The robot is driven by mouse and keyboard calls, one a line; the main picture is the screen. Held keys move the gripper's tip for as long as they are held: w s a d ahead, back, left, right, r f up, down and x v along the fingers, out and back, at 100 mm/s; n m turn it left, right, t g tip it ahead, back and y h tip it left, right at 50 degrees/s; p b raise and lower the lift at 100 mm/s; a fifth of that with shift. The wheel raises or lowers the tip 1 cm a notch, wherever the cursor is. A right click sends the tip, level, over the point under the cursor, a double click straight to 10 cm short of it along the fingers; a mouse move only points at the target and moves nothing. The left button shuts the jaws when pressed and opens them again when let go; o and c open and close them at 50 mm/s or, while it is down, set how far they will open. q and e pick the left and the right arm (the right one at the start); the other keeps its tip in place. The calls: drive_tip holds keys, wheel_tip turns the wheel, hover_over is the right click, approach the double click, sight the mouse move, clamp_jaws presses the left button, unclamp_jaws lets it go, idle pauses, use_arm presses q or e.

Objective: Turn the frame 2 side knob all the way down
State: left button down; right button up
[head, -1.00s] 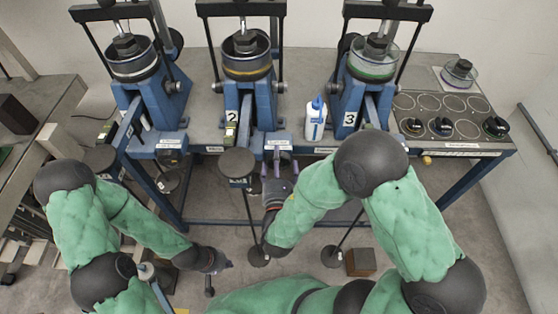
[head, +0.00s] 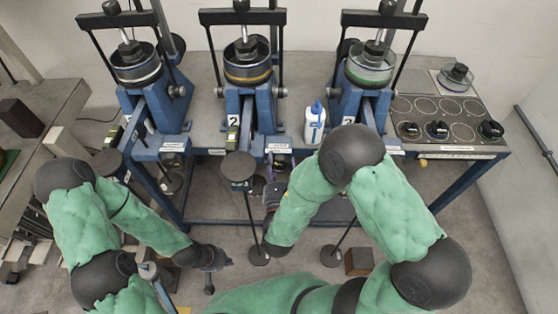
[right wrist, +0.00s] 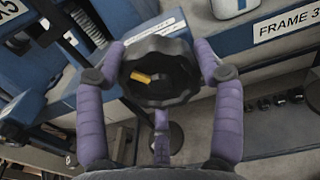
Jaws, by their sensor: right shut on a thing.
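Frame 2 (head: 248,75) is the middle blue lever press on the bench, with a "2" label on its front. The side knob (right wrist: 160,82) is a black, lobed round knob with a yellow mark; it fills the middle of the right wrist view. My right gripper (right wrist: 158,62) has its purple fingers on either side of the knob and is shut on it. In the head view, this gripper is at the bench's front edge below frame 2, and the knob is hard to make out there. My left gripper (head: 210,258) hangs low at the left, away from the bench; its jaws are unclear.
Frame 1 (head: 140,70) and frame 3 (head: 368,72) stand on either side. A white bottle with a blue cap (head: 314,124) stands between frames 2 and 3. A round dark pad on a rod (head: 238,168) is close left of my right gripper. Several black knobs sit on the right panel.

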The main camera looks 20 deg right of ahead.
drive_tip(key=shift+w+r+n, duration=0.15)
drive_tip(key=shift+w+n, duration=0.05)
drive_tip(key=shift+n, duration=0.4)
drive_tip(key=o, duration=1.6)
drive_tip(key=shift+w+d, duration=0.1)
drive_tip(key=shift+w, duration=0.05)
drive_tip(key=shift+p+v, duration=0.3)
drive_tip(key=shift+v, duration=2.9)
